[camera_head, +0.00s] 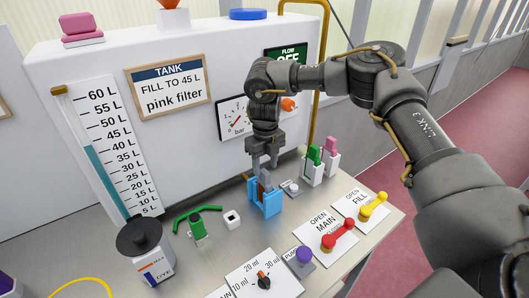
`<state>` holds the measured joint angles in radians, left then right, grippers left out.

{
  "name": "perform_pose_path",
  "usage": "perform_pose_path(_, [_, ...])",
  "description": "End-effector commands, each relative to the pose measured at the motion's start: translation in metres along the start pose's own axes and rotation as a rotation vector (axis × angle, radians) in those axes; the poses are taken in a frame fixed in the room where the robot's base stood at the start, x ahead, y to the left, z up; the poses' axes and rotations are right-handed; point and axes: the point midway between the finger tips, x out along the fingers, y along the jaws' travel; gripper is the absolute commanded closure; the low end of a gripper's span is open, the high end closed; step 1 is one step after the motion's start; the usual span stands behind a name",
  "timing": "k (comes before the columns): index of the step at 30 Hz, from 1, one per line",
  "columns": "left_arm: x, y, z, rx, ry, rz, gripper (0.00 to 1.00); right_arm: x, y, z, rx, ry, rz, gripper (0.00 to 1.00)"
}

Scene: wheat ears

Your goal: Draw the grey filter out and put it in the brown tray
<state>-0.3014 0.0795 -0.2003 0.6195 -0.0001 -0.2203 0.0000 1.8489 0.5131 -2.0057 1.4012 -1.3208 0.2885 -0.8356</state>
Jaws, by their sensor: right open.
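A grey filter (265,182) stands upright in a blue holder (265,207) on the grey bench, its upper part showing above the holder. My right gripper (264,165) points down directly over it, with its two fingers apart around or just above the filter's top. I cannot tell whether the fingers touch it. A brown tray cannot be clearly made out in this view. My left gripper is not in view.
White holders with a green filter (314,155) and a pink filter (331,146) stand close right of my gripper. A green valve (197,230) and a small white block (231,219) are left. Red (338,235) and yellow (373,206) levers lie front right. A dye bottle (146,250) stands left.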

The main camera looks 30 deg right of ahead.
Motion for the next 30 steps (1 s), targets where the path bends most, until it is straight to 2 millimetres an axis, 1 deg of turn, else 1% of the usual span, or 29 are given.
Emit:
perform_pose_path(1, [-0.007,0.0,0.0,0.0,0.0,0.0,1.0,0.007,0.0,-0.001,-0.001,0.004,0.0,0.53])
perform_pose_path(6, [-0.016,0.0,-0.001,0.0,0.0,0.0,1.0,0.036,0.001,0.0,-0.001,0.002,-0.001,0.53])
perform_pose_path(9, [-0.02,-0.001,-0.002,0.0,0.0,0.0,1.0,0.05,0.001,0.0,-0.002,0.002,-0.001,0.53])
perform_pose_path(12, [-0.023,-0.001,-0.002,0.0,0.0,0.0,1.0,0.059,0.002,0.001,-0.003,0.0,-0.001,0.53])
perform_pose_path(16, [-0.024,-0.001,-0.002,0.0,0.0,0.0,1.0,0.066,0.002,0.001,-0.003,-0.001,-0.001,0.53])
perform_pose_path(24, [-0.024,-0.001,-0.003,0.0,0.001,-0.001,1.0,0.068,0.002,0.001,-0.003,-0.002,0.0,0.53])
perform_pose_path(26, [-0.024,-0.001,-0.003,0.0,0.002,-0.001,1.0,0.068,0.002,0.001,-0.003,-0.002,0.0,0.59])
perform_pose_path(30, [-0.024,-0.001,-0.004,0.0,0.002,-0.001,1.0,0.068,0.002,0.001,-0.003,-0.002,0.0,0.78])
